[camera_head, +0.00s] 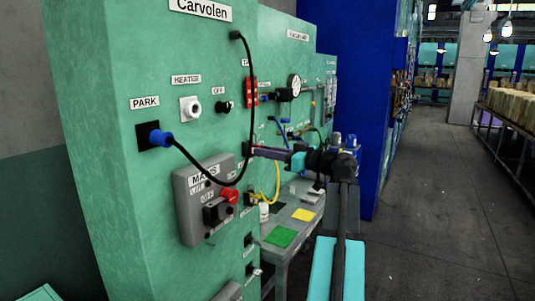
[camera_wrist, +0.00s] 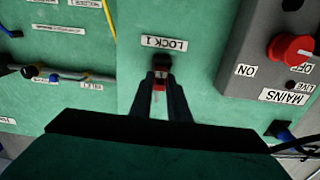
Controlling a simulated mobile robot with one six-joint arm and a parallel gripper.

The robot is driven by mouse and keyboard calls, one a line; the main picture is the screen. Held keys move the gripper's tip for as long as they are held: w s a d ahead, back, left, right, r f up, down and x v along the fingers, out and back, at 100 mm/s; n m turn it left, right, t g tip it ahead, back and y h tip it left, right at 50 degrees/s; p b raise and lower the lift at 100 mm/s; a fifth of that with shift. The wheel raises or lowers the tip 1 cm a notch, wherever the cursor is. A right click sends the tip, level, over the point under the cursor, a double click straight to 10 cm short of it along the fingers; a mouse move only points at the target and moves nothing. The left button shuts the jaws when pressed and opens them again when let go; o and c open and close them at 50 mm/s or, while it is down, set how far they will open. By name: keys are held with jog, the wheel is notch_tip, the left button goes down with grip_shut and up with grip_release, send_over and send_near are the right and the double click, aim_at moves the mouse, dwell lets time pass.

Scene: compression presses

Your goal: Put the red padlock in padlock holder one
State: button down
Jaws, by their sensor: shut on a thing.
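In the wrist view my gripper (camera_wrist: 160,78) is shut on a small red thing (camera_wrist: 158,88), which I take to be the red padlock. The fingers hide most of it. The fingertips are right at a dark holder (camera_wrist: 161,61) on the green panel, beside the label "LOCK 1" (camera_wrist: 165,44), which shows upside down. I cannot tell whether the padlock hangs on the holder or is only in front of it. In the head view my gripper (camera_head: 254,151) reaches left to the green panel; the padlock is not clear there.
A grey mains box (camera_head: 207,205) with a red knob (camera_head: 229,196) sits left of my gripper. A black cable (camera_head: 251,100) loops down to the blue plug (camera_head: 161,139) at PARK. A grey table (camera_head: 308,212) stands below. Open floor (camera_head: 430,200) lies right.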

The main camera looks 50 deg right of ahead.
jog(key=shift+w+a+b, duration=0.15)
jog(key=shift+w+b, duration=0.15)
jog(key=shift+w, duration=0.2)
jog(key=c, duration=1.6)
grip_release()
jog(key=b+v, duration=0.3)
jog(key=v, duration=1.1)
jog(key=shift+w+f, duration=0.1)
